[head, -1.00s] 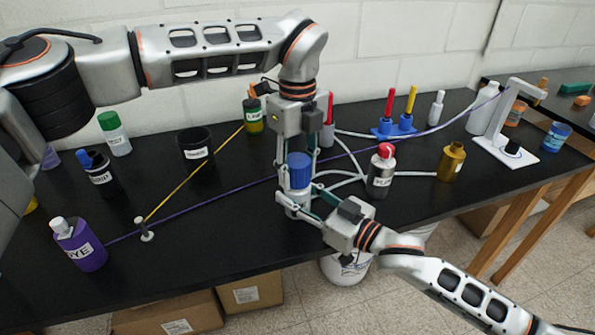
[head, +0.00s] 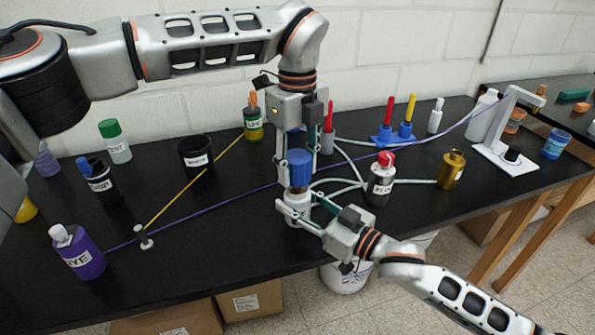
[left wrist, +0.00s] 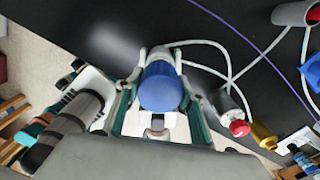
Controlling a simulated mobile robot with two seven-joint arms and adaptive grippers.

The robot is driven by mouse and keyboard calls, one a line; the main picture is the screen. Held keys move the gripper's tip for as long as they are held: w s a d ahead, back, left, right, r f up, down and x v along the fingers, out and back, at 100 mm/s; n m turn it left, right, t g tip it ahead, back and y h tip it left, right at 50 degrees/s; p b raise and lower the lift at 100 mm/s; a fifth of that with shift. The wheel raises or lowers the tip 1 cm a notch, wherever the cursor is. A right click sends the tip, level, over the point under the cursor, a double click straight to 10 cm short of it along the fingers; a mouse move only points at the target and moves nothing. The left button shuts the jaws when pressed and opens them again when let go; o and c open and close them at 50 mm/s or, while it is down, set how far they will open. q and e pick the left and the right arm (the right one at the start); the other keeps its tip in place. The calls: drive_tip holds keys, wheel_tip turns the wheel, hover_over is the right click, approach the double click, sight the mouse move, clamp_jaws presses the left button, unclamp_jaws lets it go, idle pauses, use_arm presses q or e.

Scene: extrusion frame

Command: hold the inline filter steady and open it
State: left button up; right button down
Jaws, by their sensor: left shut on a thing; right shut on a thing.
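The inline filter stands upright near the table's front edge in the head view. It has a ribbed blue cap (head: 300,168) over a white body (head: 296,214). My left gripper (head: 298,168) points straight down and is shut on the blue cap, one finger on each side. The cap also shows in the left wrist view (left wrist: 161,87) between that gripper's fingers. My right gripper (head: 297,208) reaches in from the lower right and is shut on the white body. Its fingers hide part of the body. I cannot tell whether the cap has loosened.
Pale tubing (head: 350,170) lies behind the filter. The front left of the table is mostly clear.

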use_arm(q)
wheel_tip(320, 180, up, 2)
drive_tip(key=shift+r, duration=0.25)
use_arm(e)
drive_tip(key=c, duration=1.2)
unclamp_jaws()
